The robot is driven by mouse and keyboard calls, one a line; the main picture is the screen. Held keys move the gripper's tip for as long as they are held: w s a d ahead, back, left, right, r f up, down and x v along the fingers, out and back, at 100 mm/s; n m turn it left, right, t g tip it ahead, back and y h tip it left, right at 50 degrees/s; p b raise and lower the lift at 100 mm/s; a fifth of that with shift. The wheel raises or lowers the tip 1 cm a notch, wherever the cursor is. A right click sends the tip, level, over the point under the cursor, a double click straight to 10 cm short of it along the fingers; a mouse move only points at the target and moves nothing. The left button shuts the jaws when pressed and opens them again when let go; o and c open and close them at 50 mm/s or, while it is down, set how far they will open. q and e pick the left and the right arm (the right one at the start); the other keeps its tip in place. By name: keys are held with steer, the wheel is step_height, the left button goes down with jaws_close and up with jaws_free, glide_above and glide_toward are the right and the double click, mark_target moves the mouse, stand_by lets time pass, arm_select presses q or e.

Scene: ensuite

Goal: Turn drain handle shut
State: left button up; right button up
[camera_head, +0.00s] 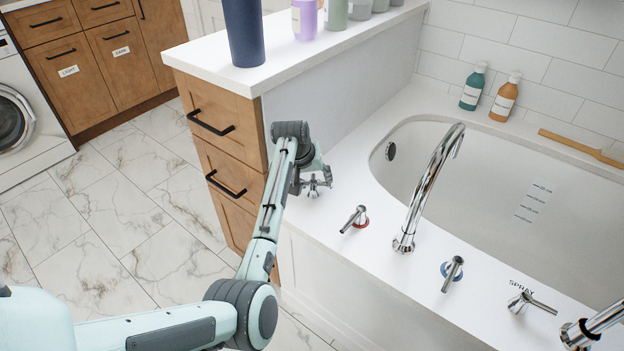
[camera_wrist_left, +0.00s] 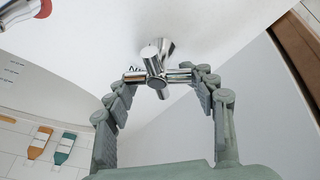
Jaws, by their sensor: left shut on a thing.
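The drain handle (camera_head: 314,192) is a small chrome cross-shaped handle on the white tub deck, at the left end of the row of fittings. My left gripper (camera_head: 313,179) reaches over it from the left and partly hides it. In the left wrist view the handle (camera_wrist_left: 153,62) shows clearly, with a round hub and crossing bars. My left gripper (camera_wrist_left: 163,77) has its two grey fingers closed on opposite ends of a bar. A label beside the handle is mostly hidden. My right gripper is not in view.
A red-ringed lever (camera_head: 356,219), the tall curved spout (camera_head: 432,187), a blue-ringed lever (camera_head: 452,273) and the spray lever (camera_head: 530,302) stand along the deck. The bathtub (camera_head: 490,190) lies behind them. A wooden cabinet (camera_head: 216,115) stands close to my left arm.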

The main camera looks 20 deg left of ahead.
arm_select(q)
steer(key=m+h, duration=0.1)
steer(key=m, duration=0.1)
steer(key=m+g+h, duration=0.1)
steer(key=m, duration=0.2)
steer(key=shift+s+f, duration=0.1)
steer(key=shift+f, duration=0.05)
steer(key=shift+m, duration=0.4)
steer(key=o, duration=1.2)
steer(key=shift+d, duration=0.15)
